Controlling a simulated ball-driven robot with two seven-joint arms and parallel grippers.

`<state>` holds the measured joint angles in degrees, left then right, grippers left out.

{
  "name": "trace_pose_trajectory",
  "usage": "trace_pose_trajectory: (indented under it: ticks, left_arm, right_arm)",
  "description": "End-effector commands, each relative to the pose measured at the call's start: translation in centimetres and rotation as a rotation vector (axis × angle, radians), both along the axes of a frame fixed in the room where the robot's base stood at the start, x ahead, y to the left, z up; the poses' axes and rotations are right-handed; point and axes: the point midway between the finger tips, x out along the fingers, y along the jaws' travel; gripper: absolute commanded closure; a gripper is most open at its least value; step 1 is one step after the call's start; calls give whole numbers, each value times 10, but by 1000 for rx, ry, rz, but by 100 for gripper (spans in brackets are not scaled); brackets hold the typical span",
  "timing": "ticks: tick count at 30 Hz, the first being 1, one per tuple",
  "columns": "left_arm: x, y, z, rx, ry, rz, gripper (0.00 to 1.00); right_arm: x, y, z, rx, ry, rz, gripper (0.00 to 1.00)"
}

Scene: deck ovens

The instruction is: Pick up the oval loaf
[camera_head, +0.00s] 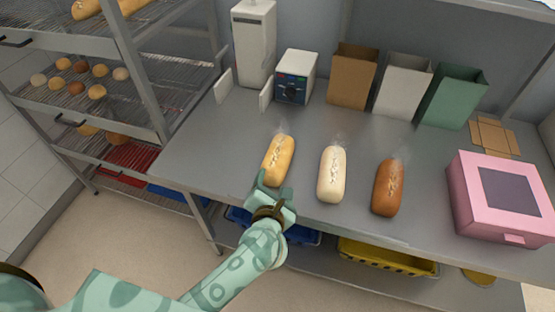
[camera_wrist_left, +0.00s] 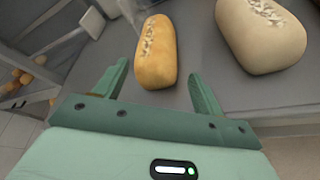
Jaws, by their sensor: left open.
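Three oval loaves with scored tops lie in a row on the grey steel counter: a golden one (camera_head: 278,158), a pale cream one (camera_head: 331,176) and a brown one (camera_head: 387,190). My left gripper (camera_head: 274,184) is open and empty at the near end of the golden loaf. In the left wrist view, the golden loaf (camera_wrist_left: 157,55) lies ahead, lined up with the gap between my open fingers (camera_wrist_left: 158,72). The pale loaf (camera_wrist_left: 262,35) is to the right of them. My right gripper is not in view.
A pink box (camera_head: 500,223) stands at the right of the counter (camera_head: 225,150). Brown (camera_head: 352,78), white (camera_head: 402,85) and green (camera_head: 452,97) bags stand at the back. A rack (camera_head: 150,75) with breads is at left. A yellow crate (camera_head: 385,258) sits below.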

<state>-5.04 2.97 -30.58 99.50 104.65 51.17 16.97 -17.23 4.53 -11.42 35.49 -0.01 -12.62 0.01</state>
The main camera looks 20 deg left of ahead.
Motion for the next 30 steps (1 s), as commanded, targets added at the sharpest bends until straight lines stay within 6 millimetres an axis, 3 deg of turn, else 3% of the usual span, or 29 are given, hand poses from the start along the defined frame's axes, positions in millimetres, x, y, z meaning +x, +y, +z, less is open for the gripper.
trace_pose_trajectory:
  ticks: [4, 11, 19, 28, 29, 30]
  left_arm:
    - [32, 5, -12, 3, -2, -1, 30]
    - [52, 8, -18, 3, -2, -1, 30]
    - [91, 16, -31, 4, -2, -2, 30]
    - [99, 17, -32, 3, -2, -3, 30]
    - [99, 17, -32, 3, -2, -3, 33]
    - [99, 17, -32, 3, -2, -3, 44]
  right_arm:
    - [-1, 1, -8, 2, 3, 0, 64]
    - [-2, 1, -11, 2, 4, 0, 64]
    - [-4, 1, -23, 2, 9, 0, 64]
    - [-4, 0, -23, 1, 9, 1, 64]
    - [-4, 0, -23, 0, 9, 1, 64]
    - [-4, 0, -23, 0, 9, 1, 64]
